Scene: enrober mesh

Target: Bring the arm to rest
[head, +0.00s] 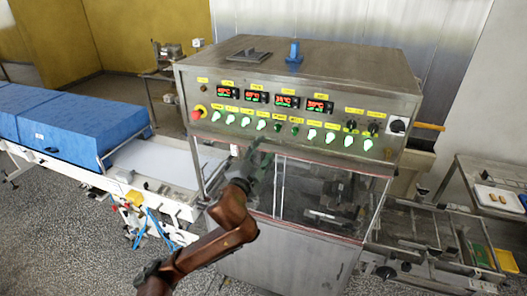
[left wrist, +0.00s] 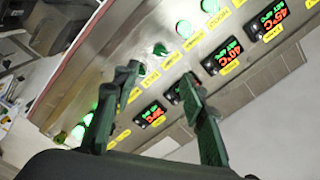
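My left arm reaches up from the bottom of the head view, with its dark left gripper (head: 262,150) in front of the machine's control panel (head: 230,104). The gripper is near the lower edge of the panel, below the row of lit green knobs (head: 278,127). In the left wrist view the two green-black fingers of the left gripper (left wrist: 160,80) stand apart with nothing between them. The panel with its red displays (left wrist: 232,54) and green knobs lies beyond the fingers. I cannot tell whether a fingertip touches the panel. My right gripper is not in view.
The enrober's clear front window (head: 320,195) is below the panel. A conveyor with blue covers (head: 85,125) stands at left. A mesh frame section (head: 425,235) is at right, beside a side table (head: 475,175) with small items. Speckled floor is open at lower left.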

